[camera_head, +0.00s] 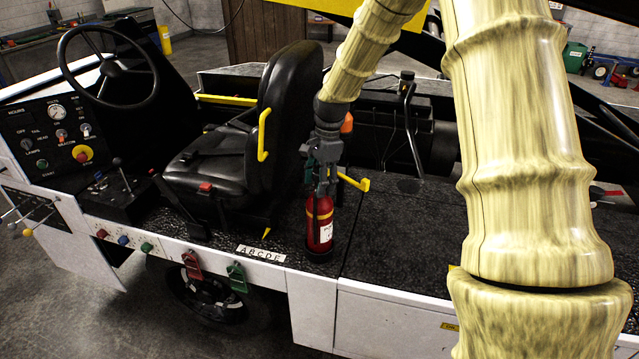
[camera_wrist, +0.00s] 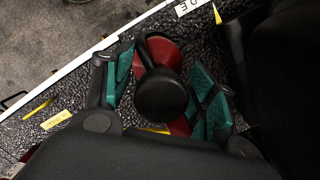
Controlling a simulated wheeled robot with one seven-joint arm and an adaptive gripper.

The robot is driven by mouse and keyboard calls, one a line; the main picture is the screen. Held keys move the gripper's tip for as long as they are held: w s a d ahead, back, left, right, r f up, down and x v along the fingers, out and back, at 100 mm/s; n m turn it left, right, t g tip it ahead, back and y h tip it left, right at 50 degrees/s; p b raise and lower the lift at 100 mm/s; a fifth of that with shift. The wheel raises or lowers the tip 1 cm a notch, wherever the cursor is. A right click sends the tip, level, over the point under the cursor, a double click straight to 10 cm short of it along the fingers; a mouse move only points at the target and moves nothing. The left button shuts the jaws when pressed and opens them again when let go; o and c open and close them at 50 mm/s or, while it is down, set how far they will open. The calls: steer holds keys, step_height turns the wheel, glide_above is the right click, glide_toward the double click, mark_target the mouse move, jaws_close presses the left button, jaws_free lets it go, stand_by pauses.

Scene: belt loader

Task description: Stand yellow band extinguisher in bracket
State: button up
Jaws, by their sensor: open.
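The yellow band extinguisher (camera_head: 320,228) is a red cylinder with a yellow band and a white label. It appears upright on the black deck, right of the seat. In the wrist view its red body (camera_wrist: 168,50) shows below its black top. My gripper (camera_head: 322,178) is above it, pointing down. In the wrist view my gripper (camera_wrist: 165,85) is open, with teal pads on either side of the extinguisher's top; a gap shows at least on the left. A yellow hook-shaped piece (camera_head: 355,182) is just right of the extinguisher; I cannot tell whether it is part of the bracket.
The black seat (camera_head: 285,110) with yellow armrests rises close to the left of my gripper. An ABCDE label (camera_head: 261,253) lies near the white deck edge. Red (camera_head: 192,265) and green (camera_head: 237,276) clips hang below. The deck to the right (camera_head: 400,240) is clear.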

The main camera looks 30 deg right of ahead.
steer(key=r+b, duration=0.1)
steer(key=r, duration=0.2)
steer(key=d+r+b, duration=0.1)
steer(key=r, duration=0.3)
steer(key=r+b, duration=0.1)
steer(key=r, duration=0.3)
steer(key=shift+d+r, duration=0.25)
steer(key=shift+d, duration=0.1)
